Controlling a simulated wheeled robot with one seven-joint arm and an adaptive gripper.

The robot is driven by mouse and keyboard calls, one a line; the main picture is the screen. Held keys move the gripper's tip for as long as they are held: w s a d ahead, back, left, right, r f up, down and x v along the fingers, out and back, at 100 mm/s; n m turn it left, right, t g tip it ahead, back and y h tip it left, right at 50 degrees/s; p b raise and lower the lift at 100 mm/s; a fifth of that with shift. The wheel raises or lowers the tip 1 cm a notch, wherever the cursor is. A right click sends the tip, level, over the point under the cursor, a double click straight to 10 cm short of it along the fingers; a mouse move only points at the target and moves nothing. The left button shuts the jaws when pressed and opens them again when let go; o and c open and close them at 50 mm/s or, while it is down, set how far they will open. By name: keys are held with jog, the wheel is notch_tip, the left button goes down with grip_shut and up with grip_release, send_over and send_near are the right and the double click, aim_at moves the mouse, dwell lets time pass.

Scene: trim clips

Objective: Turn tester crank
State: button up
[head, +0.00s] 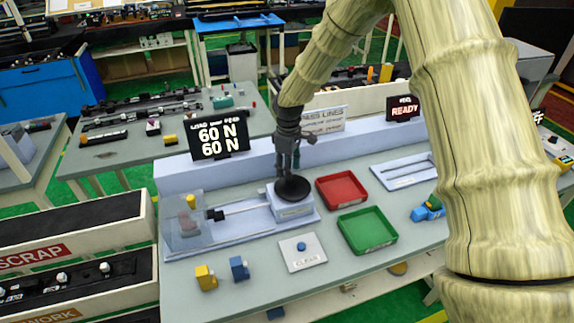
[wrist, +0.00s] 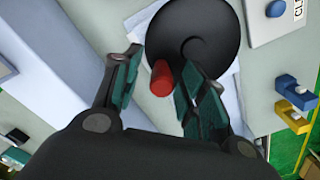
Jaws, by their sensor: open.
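The tester crank is a round black disc (head: 293,188) on the pale blue tester (head: 294,210) in the head view. In the wrist view the black disc (wrist: 205,35) carries a red handle (wrist: 161,79). My gripper (head: 289,166) points down just above the disc. In the wrist view my open gripper (wrist: 160,72) has the red handle between its two fingers, nearer the right one. I cannot tell whether a finger touches it. The handle is hidden in the head view.
A display (head: 219,138) reads 60 N twice; another display (head: 404,107) reads READY. A red tray (head: 342,188) and a green tray (head: 367,230) lie right of the tester. A CLEAR button plate (head: 302,262), a yellow clip (head: 206,277) and a blue clip (head: 239,268) sit in front.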

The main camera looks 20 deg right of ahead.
jog(key=shift+s+r, duration=0.25)
jog(key=shift+s, duration=0.25)
jog(key=shift+w+f, duration=0.5)
jog(key=shift+w, duration=0.05)
jog(key=shift+c, duration=0.2)
jog(key=shift+w+f, duration=0.1)
jog(key=shift+w, duration=0.05)
jog(key=c, duration=0.3)
jog(key=shift+s+r, duration=0.2)
grip_shut()
jog(key=shift+d+m, duration=0.1)
jog(key=shift+m, duration=0.2)
